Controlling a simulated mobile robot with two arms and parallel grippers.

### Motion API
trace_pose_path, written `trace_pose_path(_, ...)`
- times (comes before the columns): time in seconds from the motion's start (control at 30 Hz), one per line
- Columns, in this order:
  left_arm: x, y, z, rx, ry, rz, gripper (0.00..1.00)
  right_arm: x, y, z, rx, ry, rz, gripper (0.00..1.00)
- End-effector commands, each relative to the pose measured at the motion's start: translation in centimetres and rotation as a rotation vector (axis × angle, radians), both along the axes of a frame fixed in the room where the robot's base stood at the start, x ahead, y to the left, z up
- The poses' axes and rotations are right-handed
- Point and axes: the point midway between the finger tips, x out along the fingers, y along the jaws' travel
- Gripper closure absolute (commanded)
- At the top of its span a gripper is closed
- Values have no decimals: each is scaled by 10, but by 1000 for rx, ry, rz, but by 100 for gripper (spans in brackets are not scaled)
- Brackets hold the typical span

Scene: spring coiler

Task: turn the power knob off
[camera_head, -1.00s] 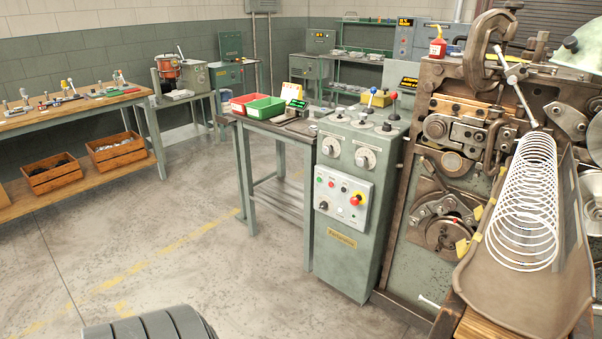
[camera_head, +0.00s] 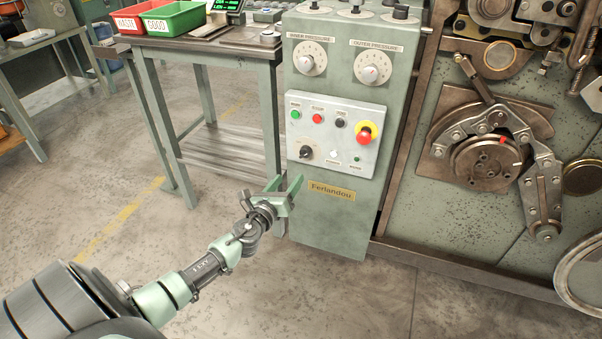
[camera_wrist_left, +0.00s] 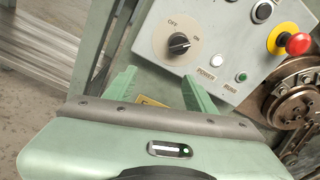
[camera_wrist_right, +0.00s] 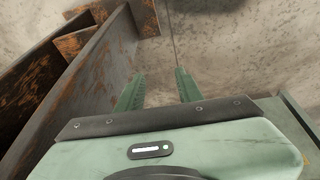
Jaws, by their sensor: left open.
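The power knob (camera_head: 306,152) is a small black knob at the lower left of the white control box (camera_head: 350,112) on the green cabinet. In the left wrist view the knob (camera_wrist_left: 179,44) sits on a round plate marked OFF and ON; its grip seems to lie towards the ON side. My left gripper (camera_head: 285,183) is open and empty, just below and left of the control box, apart from the knob. Its spread fingers (camera_wrist_left: 158,82) point at the panel below the knob. My right gripper (camera_wrist_right: 158,82) shows only in its wrist view, open and empty.
A red emergency button (camera_head: 364,134) on a yellow ring sits to the knob's right. Two pressure dials (camera_head: 371,69) are above the box. A side table (camera_head: 215,52) stands left of the cabinet. A rusty metal wall (camera_wrist_right: 85,85) is left of my right gripper.

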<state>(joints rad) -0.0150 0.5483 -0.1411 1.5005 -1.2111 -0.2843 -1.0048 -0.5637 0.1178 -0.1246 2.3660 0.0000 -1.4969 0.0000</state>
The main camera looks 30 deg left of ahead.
Motion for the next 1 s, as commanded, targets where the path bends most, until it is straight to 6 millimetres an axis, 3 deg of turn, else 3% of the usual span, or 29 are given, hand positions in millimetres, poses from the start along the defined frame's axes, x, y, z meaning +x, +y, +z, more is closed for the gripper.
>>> trace_pose_path(0.1,9,-3,23,128,-51,-28,45,-6,-1,13,0,-12,-1,64)
trace_pose_path(0.2,16,-4,33,167,-64,-35,45,-8,-2,18,0,-13,-1,64)
trace_pose_path(0.53,67,5,33,165,-64,-33,45,3,2,13,10,-58,2,64)
trace_pose_path(0.73,82,8,32,164,-62,-34,45,29,9,20,33,-175,12,64)
trace_pose_path(1.0,87,9,33,163,-61,-35,45,37,12,23,41,-213,15,64)
